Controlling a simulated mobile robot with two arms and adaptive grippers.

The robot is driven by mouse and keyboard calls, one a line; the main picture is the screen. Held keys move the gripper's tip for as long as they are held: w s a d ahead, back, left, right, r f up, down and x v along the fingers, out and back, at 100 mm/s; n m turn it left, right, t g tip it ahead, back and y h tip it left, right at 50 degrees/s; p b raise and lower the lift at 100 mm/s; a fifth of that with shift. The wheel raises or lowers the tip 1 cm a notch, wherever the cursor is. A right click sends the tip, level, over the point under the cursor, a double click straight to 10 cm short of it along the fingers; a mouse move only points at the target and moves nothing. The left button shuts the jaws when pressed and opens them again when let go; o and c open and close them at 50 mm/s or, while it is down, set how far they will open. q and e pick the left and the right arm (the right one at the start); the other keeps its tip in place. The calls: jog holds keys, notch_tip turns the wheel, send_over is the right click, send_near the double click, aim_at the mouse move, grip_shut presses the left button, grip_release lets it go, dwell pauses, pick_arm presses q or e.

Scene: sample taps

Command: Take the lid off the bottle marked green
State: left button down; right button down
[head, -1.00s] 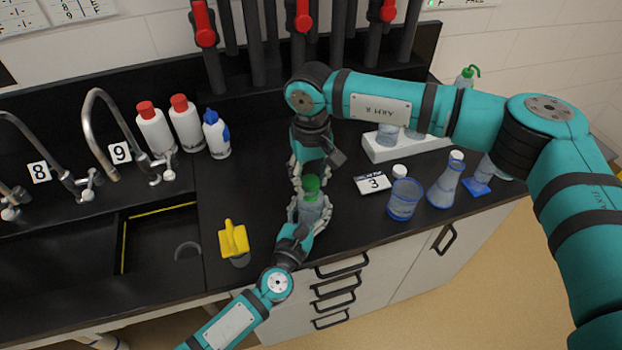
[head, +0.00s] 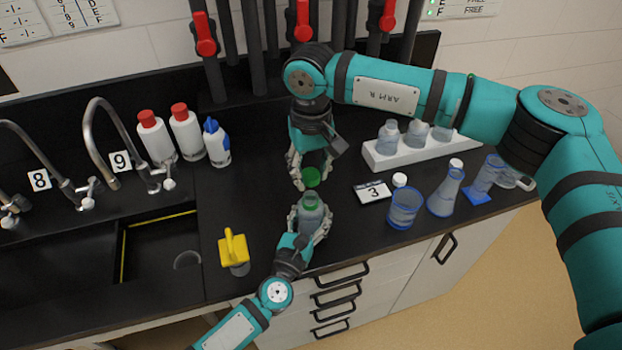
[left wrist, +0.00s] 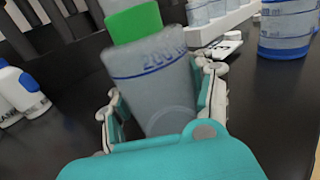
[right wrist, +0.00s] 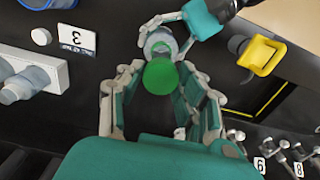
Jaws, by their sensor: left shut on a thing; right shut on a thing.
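The clear bottle (head: 311,218) with a green band stands upright between the fingers of my left gripper (head: 312,213), which is shut on it. In the left wrist view the bottle (left wrist: 157,85) looks tilted, with its green band (left wrist: 135,22) near the top. My right gripper (head: 311,180) is shut on the green lid (head: 312,177). The lid is apart from the bottle, with a gap between them, slightly behind and above its mouth. In the right wrist view the lid (right wrist: 160,76) sits between the fingertips and covers part of the bottle.
A yellow-handled object (head: 233,248) stands left of my left gripper, by the sink (head: 150,250). Taps and bottles are at left.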

pick_arm(q)
jog(key=shift+c, duration=1.8)
grip_release()
